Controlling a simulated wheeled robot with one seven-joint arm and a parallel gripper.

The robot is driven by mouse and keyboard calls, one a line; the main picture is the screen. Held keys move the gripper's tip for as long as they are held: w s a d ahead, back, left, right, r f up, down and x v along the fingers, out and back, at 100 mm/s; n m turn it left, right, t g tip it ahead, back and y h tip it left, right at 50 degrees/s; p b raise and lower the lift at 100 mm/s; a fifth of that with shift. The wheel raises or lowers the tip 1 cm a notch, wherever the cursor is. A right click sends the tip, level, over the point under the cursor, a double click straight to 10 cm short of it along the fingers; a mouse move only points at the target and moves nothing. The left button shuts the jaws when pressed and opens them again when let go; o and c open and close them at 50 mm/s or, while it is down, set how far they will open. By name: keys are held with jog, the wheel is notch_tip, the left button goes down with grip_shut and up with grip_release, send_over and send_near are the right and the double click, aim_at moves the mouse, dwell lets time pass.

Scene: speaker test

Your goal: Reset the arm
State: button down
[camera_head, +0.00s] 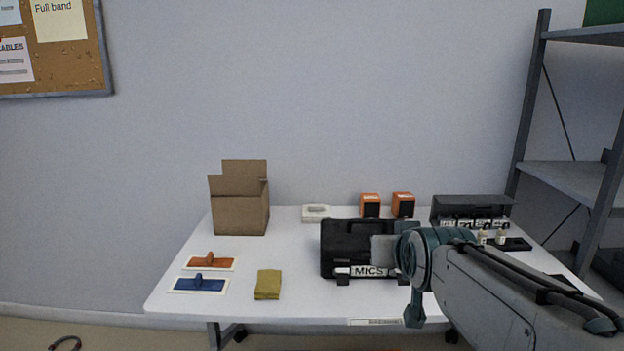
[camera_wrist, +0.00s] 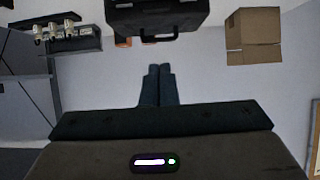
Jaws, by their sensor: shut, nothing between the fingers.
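My gripper (camera_wrist: 157,72) is shut, its two dark fingers pressed together with nothing between them in the wrist view. In the head view my arm comes in from the lower right over the table, and its end overlaps the right part of the black MICS case (camera_head: 345,240). The fingertips are hard to make out there. In the wrist view the case (camera_wrist: 157,16) lies beyond the fingertips, with a visible gap.
A metal shelf (camera_head: 575,180) stands right.

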jog(key=s+r+g+p, duration=0.2)
jog(key=s+g+p, duration=0.2)
jog(key=s+p, duration=0.5)
jog(key=s+r+g+p, duration=0.1)
jog(key=s+g+p, duration=0.4)
jog(key=s+p, duration=0.4)
jog(key=shift+d+r+p, duration=0.2)
jog(key=shift+r+p, duration=0.2)
jog(key=shift+p, duration=0.15)
jog(key=shift+d, duration=0.15)
